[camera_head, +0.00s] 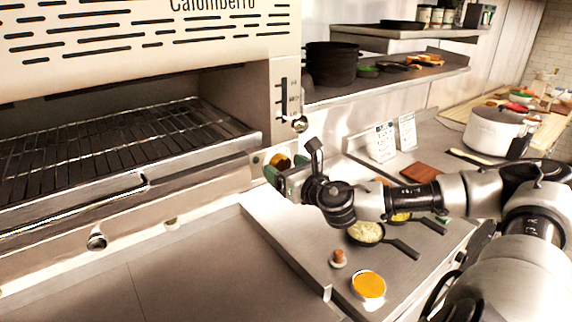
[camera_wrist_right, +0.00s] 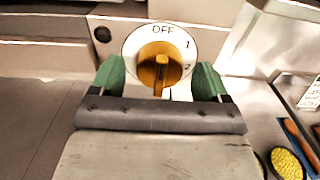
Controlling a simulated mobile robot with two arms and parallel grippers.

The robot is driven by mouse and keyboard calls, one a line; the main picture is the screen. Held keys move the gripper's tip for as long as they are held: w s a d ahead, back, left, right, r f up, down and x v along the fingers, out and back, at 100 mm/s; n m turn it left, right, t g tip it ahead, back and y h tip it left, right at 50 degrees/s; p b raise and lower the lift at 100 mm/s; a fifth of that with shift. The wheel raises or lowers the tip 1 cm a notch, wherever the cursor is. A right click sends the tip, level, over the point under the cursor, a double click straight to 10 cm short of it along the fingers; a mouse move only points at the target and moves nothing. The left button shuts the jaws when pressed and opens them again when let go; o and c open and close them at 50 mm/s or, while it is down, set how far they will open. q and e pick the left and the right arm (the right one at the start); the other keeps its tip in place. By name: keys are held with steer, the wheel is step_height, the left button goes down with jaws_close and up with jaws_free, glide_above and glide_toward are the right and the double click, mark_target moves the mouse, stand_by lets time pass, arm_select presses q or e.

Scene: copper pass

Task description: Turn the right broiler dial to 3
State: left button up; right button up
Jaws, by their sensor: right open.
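The right broiler dial (camera_wrist_right: 147,74) is an orange-yellow knob on a round white plate at the front right of the broiler. In the right wrist view, OFF shows at the top of the plate, 1 at upper right and 2 at right; the lower plate is hidden and I see no 3. The knob's ridge runs roughly vertically. The dial (camera_head: 281,160) is partly hidden behind my gripper in the head view. My right gripper (camera_wrist_right: 161,78) is open, its green fingertips on either side of the knob, apparently not squeezing it. My left gripper is out of view.
The broiler (camera_head: 130,185) has a wire rack inside and a lever (camera_head: 300,123) on its right side. Right of the dial, a steel counter holds small pans (camera_head: 367,232), an orange-filled bowl (camera_head: 369,285) and a white pot (camera_head: 493,132). The counter at lower left is clear.

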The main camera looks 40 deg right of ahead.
steer(key=c, duration=0.9)
steer(key=shift+c, duration=0.2)
